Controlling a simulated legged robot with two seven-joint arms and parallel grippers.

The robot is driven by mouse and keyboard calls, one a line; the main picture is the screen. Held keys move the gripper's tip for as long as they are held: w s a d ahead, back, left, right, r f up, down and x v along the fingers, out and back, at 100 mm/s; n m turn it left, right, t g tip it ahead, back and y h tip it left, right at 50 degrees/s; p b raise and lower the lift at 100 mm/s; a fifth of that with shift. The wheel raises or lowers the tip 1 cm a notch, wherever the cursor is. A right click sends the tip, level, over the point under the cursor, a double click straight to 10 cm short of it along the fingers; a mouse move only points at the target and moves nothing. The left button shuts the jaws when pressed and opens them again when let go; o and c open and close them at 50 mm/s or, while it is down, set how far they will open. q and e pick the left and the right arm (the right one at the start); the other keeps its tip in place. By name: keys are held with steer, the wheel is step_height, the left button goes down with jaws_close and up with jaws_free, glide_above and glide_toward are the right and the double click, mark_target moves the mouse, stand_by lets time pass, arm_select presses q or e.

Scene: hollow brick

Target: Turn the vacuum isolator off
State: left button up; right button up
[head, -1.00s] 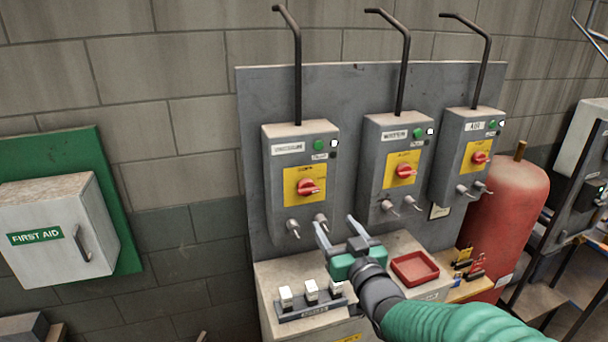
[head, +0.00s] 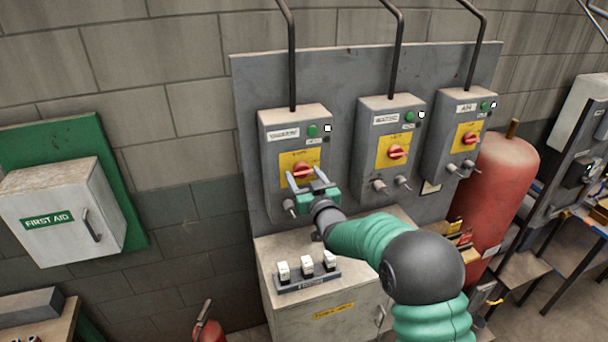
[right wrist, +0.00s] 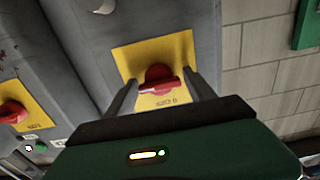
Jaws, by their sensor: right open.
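The vacuum isolator (head: 277,150) is the leftmost of three grey boxes on a grey panel. It has a red rotary handle (head: 301,172) on a yellow plate and a green lamp (head: 313,130) above. My right gripper (head: 306,179) is open in front of this box, its fingers reaching up toward the red handle. In the right wrist view the red handle (right wrist: 158,79) lies between the two spread fingers, on the yellow plate (right wrist: 178,55); I cannot tell if they touch it. My left gripper is not in view.
The water isolator (head: 391,150) and air isolator (head: 460,135) stand to the right, with a red tank (head: 497,190) beyond. Below is a cabinet (head: 335,310) with a row of switches (head: 308,268). A first aid box (head: 62,215) is at left.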

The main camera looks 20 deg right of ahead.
steer(key=shift+d, duration=0.2)
steer(key=c, duration=0.4)
steer(key=shift+a, duration=0.1)
steer(key=c, duration=0.7)
steer(key=shift+f+n+b, duration=0.15)
steer(key=shift+n+b, duration=0.15)
steer(key=shift+b, duration=0.4)
steer(key=n+b, duration=1.5)
steer(key=b, duration=0.5)
steer(key=shift+n, duration=0.3)
steer(key=shift+n+b, duration=0.5)
steer(key=shift+n, duration=0.3)
steer(key=shift+w, duration=0.1)
